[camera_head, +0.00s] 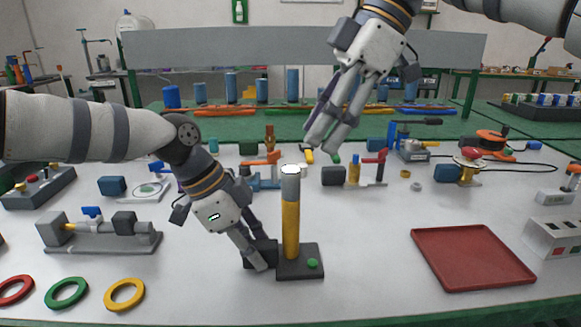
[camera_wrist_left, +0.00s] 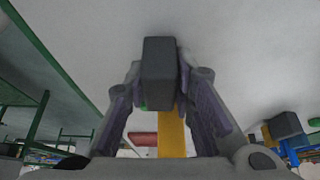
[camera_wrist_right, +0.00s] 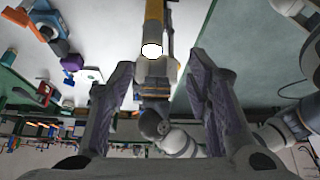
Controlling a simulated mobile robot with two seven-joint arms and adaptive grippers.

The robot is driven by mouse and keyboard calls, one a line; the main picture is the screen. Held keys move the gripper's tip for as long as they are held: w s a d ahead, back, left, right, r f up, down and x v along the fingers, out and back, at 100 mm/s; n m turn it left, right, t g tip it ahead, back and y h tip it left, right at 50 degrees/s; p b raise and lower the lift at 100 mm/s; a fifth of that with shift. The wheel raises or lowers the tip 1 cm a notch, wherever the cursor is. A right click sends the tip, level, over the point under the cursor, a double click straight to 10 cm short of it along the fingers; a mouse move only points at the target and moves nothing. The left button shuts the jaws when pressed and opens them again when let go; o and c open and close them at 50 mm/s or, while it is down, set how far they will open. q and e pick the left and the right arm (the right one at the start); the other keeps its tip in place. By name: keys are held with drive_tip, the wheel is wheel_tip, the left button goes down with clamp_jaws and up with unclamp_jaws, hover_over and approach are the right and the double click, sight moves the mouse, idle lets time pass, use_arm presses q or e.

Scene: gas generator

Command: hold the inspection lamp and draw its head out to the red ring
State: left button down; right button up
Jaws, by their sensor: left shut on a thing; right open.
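The inspection lamp stands upright on the white table, with a yellow post (camera_head: 291,230), a grey head (camera_head: 290,183) with a bright white top, and a dark base (camera_head: 301,262) with a green button. No red ring shows on the post. My right gripper (camera_head: 325,150) is open and empty, above and behind the lamp head. The lamp's bright top (camera_wrist_right: 152,50) shows between its fingers in the right wrist view.
A red tray (camera_head: 470,258) lies at the right. Red, green and yellow rings (camera_head: 124,294) lie front left. A grey fixture (camera_head: 100,238) stands left, and several small devices line the back. The table between lamp and tray is clear.

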sight(295, 170)
drive_tip(key=shift+m, duration=0.5)
drive_tip(key=x, duration=0.5)
drive_tip(key=w+x, duration=0.1)
drive_tip(key=x, duration=0.2)
drive_tip(key=shift+d+f, duration=0.15)
drive_tip(key=shift+f, duration=0.05)
drive_tip(key=c, duration=0.9)
drive_tip(key=o, duration=1)
drive_tip(key=shift+r, duration=0.1)
